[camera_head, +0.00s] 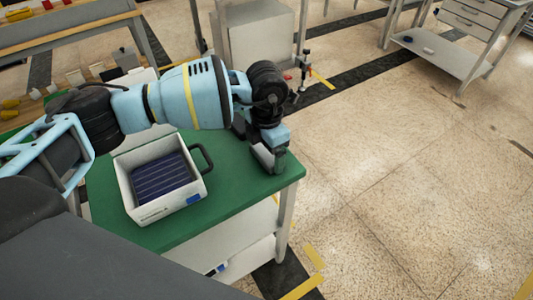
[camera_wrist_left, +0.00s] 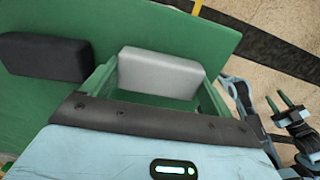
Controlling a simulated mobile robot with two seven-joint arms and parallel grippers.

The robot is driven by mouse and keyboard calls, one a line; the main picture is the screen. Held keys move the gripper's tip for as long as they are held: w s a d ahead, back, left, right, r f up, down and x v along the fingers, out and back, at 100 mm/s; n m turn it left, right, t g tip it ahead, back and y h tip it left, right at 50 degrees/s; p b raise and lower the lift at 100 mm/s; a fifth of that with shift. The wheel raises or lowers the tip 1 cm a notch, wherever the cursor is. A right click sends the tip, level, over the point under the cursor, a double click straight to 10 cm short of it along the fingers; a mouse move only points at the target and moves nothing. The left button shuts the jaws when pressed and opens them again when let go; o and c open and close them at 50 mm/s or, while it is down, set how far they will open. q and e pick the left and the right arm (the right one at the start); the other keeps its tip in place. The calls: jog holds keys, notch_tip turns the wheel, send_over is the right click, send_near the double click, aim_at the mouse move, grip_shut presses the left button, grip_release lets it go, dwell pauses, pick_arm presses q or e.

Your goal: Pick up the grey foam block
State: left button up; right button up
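The grey foam block (camera_wrist_left: 160,72) is a pale rounded slab in the left wrist view, over the green tabletop. My left gripper (camera_wrist_left: 161,84) is open, with one finger at each end of the block. I cannot tell whether the fingers touch it. In the head view my left gripper (camera_head: 267,157) is low near the right corner of the green table (camera_head: 225,200), and the block cannot be made out clearly there. What looks like my right gripper (camera_wrist_left: 279,103), with two prongs apart, shows at the right of the wrist view, off the table and empty.
A white bin (camera_head: 134,204) with a dark striped panel (camera_head: 160,177) inside stands on the table, left of my left gripper. The floor to the right is clear up to a drawer bench (camera_head: 470,55).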

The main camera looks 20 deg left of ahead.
aim_at(266, 155)
pick_arm(q)
jog(key=shift+c, duration=0.7)
jog(key=shift+r, duration=0.55)
jog(key=shift+s+d+r, duration=0.1)
jog(key=shift+s+r, duration=0.2)
jog(key=shift+r, duration=0.35)
jog(key=shift+s+r, duration=0.25)
jog(key=shift+r, duration=0.35)
jog(key=s+d+r, duration=0.1)
jog(key=s, duration=1.4)
jog(key=shift+d+r, duration=0.2)
jog(key=shift+d, duration=0.15)
jog(key=shift+w, duration=0.15)
